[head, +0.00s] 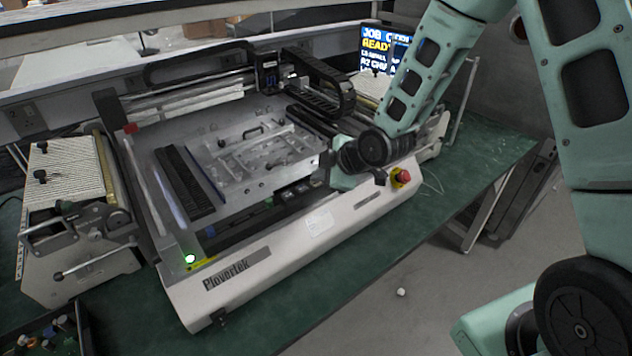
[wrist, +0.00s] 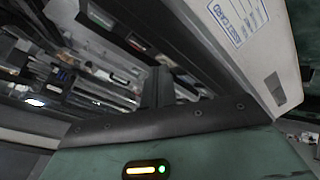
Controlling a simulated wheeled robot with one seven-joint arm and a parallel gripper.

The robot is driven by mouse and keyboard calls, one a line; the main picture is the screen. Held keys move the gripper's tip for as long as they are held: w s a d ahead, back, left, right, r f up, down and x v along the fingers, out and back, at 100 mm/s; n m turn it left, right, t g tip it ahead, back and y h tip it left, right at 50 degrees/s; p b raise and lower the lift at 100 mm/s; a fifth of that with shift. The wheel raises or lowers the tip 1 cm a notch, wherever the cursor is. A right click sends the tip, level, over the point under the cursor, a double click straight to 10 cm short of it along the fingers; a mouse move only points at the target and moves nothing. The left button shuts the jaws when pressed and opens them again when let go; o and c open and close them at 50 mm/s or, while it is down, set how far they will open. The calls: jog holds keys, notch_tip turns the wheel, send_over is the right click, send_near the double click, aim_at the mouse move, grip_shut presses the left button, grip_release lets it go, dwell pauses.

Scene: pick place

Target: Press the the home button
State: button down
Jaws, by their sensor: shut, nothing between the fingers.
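A pale grey machine marked "Plovertek" (head: 230,272) stands on the green bench. No control with a readable "home" label shows. Small dark controls (head: 290,195) sit along the machine's inner front panel; in the wrist view a dark strip there carries a green-marked control (wrist: 100,16) and a pale-marked one (wrist: 136,43). A green-lit round button (head: 190,258) is at the front left corner. A red mushroom button (head: 403,176) on yellow is at the front right. My gripper (wrist: 157,84) is shut and empty, over the machine's front right part. Its tips are hard to make out in the head view.
A screen (head: 384,47) behind the machine reads "READY" in part. A gantry with a cable chain (head: 325,85) spans the machine's back. A ribbed feeder unit (head: 75,215) stands at left. The bench's front strip (head: 330,285) is clear.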

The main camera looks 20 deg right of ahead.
aim_at(320, 184)
jog(key=shift+r, duration=0.1)
dwell(0.3)
jog(key=shift+r+p, duration=0.55)
jog(key=shift+r, duration=0.15)
jog(key=shift+r+p, duration=1.8)
jog(key=shift+r, duration=0.75)
jog(key=shift+f, duration=0.1)
jog(key=s+a+r+m+g+h, duration=0.1)
jog(key=s+a+r+m+g, duration=0.2)
jog(key=s, duration=0.4)
jog(key=s+a+r+g+h, duration=0.15)
jog(key=s+a, duration=0.25)
jog(key=s, duration=0.4)
jog(key=s+r+m+g, duration=0.1)
jog(key=s+r+m, duration=0.1)
jog(key=s, duration=0.6)
jog(key=s+r+m+g+h+b, duration=0.1)
jog(key=s+r+m+g, duration=0.1)
jog(key=s, duration=0.7)
jog(key=shift+s+r, duration=0.2)
jog(key=shift+s, duration=0.1)
